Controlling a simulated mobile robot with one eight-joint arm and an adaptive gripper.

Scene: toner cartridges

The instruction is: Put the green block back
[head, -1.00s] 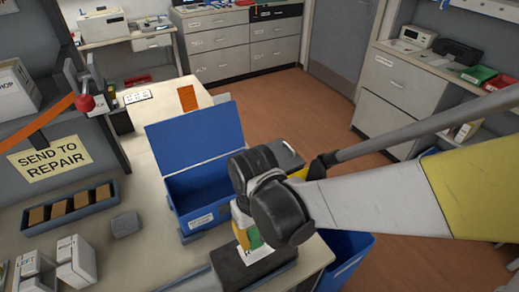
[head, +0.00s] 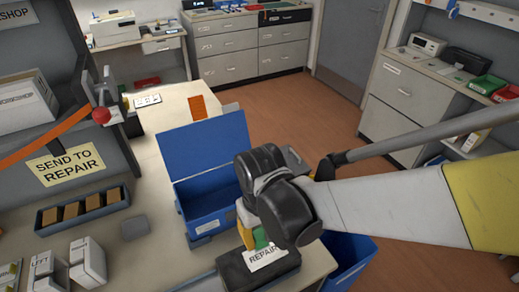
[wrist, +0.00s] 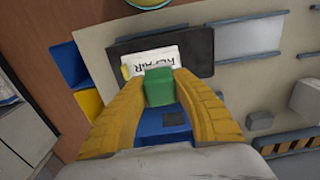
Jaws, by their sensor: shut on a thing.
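The green block (wrist: 158,88) is between the two yellow fingers of my gripper (wrist: 158,82) in the wrist view, and the fingers are shut on it. In the head view only part of the green block (head: 261,238) shows below my black wrist. Behind it lies a white card lettered REPAIR (wrist: 172,58), on a black pad (wrist: 199,52). The card (head: 268,258) and the pad (head: 237,270) also show at the table's front edge in the head view. I cannot tell whether the block touches the card. A blue part (wrist: 160,135) shows between the fingers.
An open blue box (head: 206,226) stands behind the pad, and a blue bin (head: 350,262) is beyond the table's right edge. A grey block (head: 134,227) and a tray of brown blocks (head: 48,228) are at left. A SEND TO REPAIR sign (head: 65,164) hangs above them.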

